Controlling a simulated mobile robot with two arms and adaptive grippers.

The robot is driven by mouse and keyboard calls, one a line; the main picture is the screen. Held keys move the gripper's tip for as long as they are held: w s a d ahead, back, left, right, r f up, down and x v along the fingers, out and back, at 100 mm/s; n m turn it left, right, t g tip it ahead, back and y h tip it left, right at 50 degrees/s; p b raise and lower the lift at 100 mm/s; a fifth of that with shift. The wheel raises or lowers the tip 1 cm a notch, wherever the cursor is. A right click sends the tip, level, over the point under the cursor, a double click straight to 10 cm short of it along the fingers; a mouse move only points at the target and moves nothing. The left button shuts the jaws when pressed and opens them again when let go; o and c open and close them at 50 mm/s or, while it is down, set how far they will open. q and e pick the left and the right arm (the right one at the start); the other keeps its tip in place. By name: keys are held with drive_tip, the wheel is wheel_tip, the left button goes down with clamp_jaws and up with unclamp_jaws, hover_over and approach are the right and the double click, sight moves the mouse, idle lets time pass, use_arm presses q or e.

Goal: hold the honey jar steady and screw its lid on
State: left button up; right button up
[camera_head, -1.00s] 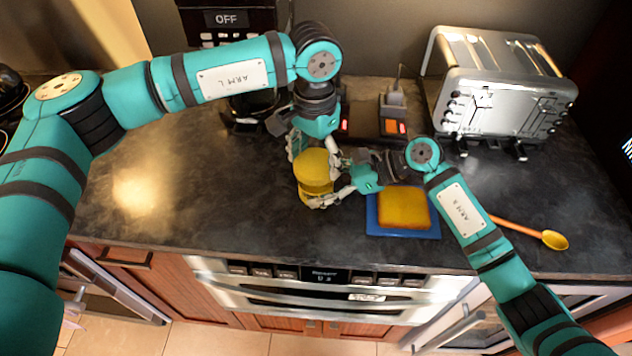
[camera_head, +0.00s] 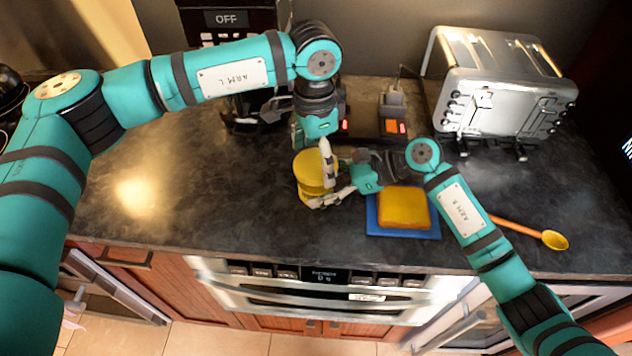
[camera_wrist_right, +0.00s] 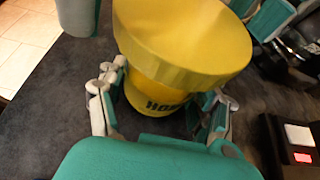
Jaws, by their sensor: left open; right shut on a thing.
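The honey jar (camera_head: 307,191) stands upright on the dark counter; its label shows in part in the right wrist view (camera_wrist_right: 160,103). The wide yellow lid (camera_head: 311,169) sits on top of the jar and fills the upper middle of the right wrist view (camera_wrist_right: 185,45). I cannot tell how tightly it sits. My right gripper (camera_head: 328,195) is shut on the jar's body from the right, below the lid. My left gripper (camera_head: 319,157) points down over the lid and is open. One finger shows in front of the lid; the other is hidden.
An orange spoon (camera_head: 553,240) lies farther right. A silver toaster (camera_head: 505,100) stands at the back right, and a dark coffee machine (camera_head: 228,20) at the back. The counter's left side is clear.

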use_arm(q)
drive_tip(key=n, duration=1.3)
drive_tip(key=shift+n, duration=0.4)
drive_tip(key=n, duration=0.4)
drive_tip(key=shift+n, duration=0.3)
